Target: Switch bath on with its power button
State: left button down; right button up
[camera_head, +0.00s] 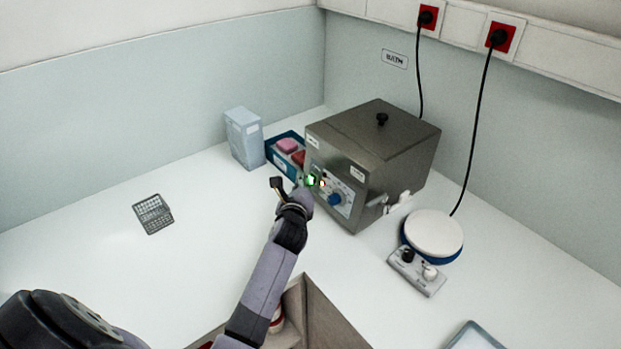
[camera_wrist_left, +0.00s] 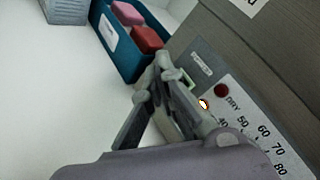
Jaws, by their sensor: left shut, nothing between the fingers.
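The bath is a grey metal box (camera_head: 372,140) with a knobbed lid, standing at the back of the bench. Its front panel has a lit green button (camera_head: 311,181), an orange light (camera_head: 322,184) and a blue dial (camera_head: 335,199). In the left wrist view the panel shows the glowing orange light (camera_wrist_left: 204,104), a dark red round spot (camera_wrist_left: 222,90) and a temperature scale. My left gripper (camera_head: 304,186) is shut and empty, its tips at the panel beside the green button. The fingers (camera_wrist_left: 165,75) partly hide the button in the wrist view; contact is hard to tell. My right gripper is not in view.
A blue tray (camera_head: 271,153) with pink and red blocks and a pale box (camera_head: 244,137) stand left of the bath. A round white-topped plate (camera_head: 434,233) with a control box (camera_head: 416,270) stands right. A wire rack (camera_head: 153,214) lies left, with bare bench around it.

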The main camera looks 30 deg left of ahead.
pick_arm(q)
jog(key=s+a+p, duration=0.2)
jog(key=s+p, duration=0.2)
jog(key=s, duration=0.1)
jog(key=shift+s+a+r, duration=0.15)
jog(key=shift+s+r, duration=0.15)
jog(key=shift+r, duration=0.15)
dwell(1.5)
